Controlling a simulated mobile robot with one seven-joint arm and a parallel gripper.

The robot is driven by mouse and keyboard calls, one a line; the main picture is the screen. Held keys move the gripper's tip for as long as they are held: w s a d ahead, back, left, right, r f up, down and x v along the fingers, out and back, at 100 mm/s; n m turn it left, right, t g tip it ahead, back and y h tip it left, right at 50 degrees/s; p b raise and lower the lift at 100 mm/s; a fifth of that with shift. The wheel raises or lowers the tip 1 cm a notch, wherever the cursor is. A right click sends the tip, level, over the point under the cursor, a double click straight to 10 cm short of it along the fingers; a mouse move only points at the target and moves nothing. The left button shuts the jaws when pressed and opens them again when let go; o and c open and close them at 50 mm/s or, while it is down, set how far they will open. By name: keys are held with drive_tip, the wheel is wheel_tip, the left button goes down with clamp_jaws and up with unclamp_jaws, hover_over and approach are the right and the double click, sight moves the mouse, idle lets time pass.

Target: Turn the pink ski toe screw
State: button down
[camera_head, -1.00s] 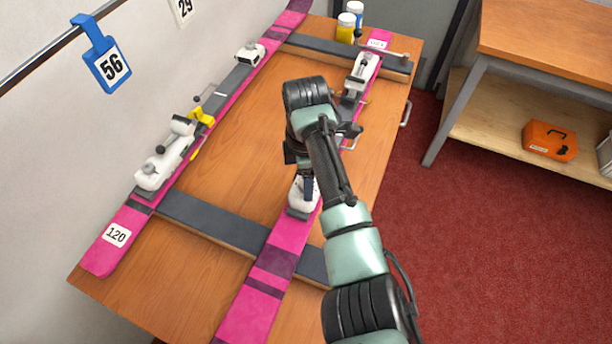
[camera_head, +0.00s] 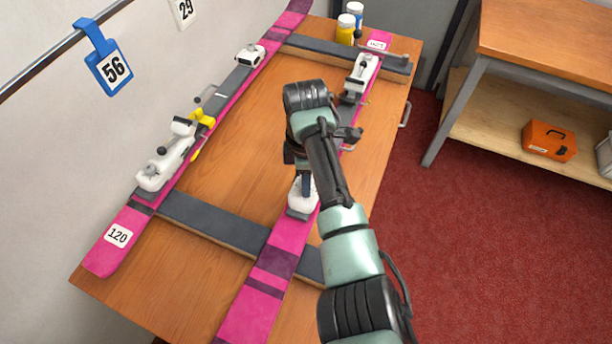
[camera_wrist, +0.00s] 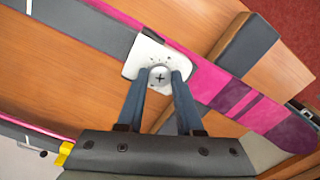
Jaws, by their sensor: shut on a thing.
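Two pink skis lie along the bench. The right-hand pink ski (camera_head: 270,275) runs under my arm and also shows in the wrist view (camera_wrist: 218,82). Its white toe piece (camera_head: 301,197) shows in the wrist view (camera_wrist: 145,57) with a round cross-slot screw (camera_wrist: 160,77) on top. My gripper (camera_wrist: 160,84) is over the toe piece, its two dark fingers on either side of the screw head, closed on it. In the head view my gripper (camera_head: 306,186) is partly hidden by my arm, and the screw is hidden.
The left pink ski (camera_head: 105,255), labelled 120, carries white bindings (camera_head: 162,165) and a yellow part (camera_head: 203,119). Dark cross bars (camera_head: 215,222) support both skis. Two small bottles (camera_head: 345,28) stand at the far end. Bare wood (camera_head: 235,150) lies between the skis.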

drive_tip(key=m+p, duration=0.3)
drive_tip(key=m, duration=0.3)
drive_tip(key=shift+a+r, duration=0.1)
drive_tip(key=shift+r, duration=0.05)
drive_tip(key=m+p, duration=0.1)
drive_tip(key=m, duration=0.4)
drive_tip(key=shift+m+p, duration=0.3)
drive_tip(key=shift+p, duration=0.1)
drive_tip(key=m+p, duration=0.1)
drive_tip(key=m, duration=1)
drive_tip(key=shift+w+p, duration=0.1)
drive_tip(key=shift+p, duration=0.2)
drive_tip(key=c, duration=0.6)
unclamp_jaws()
drive_tip(key=shift+o, duration=0.2)
